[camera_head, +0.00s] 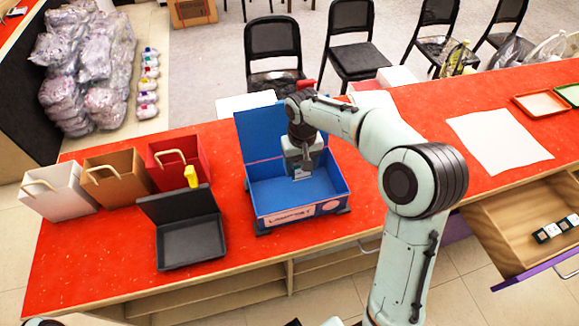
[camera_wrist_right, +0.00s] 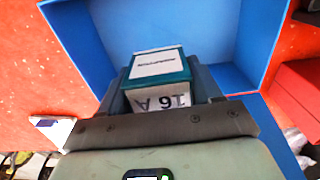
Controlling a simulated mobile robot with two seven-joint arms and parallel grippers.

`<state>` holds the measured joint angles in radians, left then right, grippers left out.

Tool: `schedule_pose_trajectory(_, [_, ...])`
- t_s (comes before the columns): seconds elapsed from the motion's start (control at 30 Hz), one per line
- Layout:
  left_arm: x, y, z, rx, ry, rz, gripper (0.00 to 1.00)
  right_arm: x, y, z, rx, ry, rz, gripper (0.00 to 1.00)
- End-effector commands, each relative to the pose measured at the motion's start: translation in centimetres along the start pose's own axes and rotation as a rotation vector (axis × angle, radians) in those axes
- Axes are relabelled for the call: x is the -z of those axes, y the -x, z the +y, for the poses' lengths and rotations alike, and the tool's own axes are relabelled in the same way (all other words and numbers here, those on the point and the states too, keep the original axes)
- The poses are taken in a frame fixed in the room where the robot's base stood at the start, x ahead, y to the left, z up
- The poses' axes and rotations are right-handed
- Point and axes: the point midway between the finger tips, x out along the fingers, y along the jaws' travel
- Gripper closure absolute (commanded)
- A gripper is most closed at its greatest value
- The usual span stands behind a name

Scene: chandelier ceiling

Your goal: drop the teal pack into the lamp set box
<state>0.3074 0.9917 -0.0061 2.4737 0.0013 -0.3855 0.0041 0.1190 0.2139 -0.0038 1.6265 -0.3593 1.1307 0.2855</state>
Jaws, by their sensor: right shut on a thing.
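The lamp set box (camera_head: 292,216) is an open blue box with its lid raised at the back and a label on its front wall. It stands on the red counter, and its blue inside also fills much of the right wrist view (camera_wrist_right: 215,28). My right gripper (camera_head: 302,173) reaches down over the box's opening. In the right wrist view it is shut on the teal pack (camera_wrist_right: 160,66), which has a white label and printed white side, with the box's blue inside behind it. In the head view the pack is mostly hidden by the gripper. My left gripper is not in view.
An open black case (camera_head: 190,243) stands left of the box. White (camera_head: 57,192), brown (camera_head: 115,178) and red (camera_head: 178,166) bags stand behind it, with a yellow object (camera_head: 191,176). A white sheet (camera_head: 498,139) lies right; an open drawer (camera_head: 525,222) juts out front.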

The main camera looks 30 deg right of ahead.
Motion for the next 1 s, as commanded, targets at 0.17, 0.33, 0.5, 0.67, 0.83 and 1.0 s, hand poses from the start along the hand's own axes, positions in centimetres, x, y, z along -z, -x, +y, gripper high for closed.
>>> schedule_pose_trajectory(0.17, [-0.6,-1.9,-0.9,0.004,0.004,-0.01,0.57,-0.1,-2.5,0.1,-0.001,-0.001,-0.002,0.67])
schedule_pose_trajectory(0.33, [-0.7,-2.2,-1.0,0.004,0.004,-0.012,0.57,0.0,-3.0,0.0,0.0,-0.001,0.0,0.67])
schedule_pose_trajectory(0.5, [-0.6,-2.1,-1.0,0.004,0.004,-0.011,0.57,0.0,-2.8,0.0,0.0,0.0,0.001,0.67])
schedule_pose_trajectory(0.67, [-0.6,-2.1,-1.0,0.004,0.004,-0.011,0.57,0.0,-2.8,0.0,0.0,0.0,0.001,0.07])
schedule_pose_trajectory(0.83, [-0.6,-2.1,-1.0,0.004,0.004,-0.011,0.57,0.0,-2.8,0.0,0.0,0.0,0.001,0.07])
schedule_pose_trajectory(1.0, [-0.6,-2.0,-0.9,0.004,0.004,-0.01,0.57,0.1,-2.3,0.0,0.0,0.0,0.003,0.07])
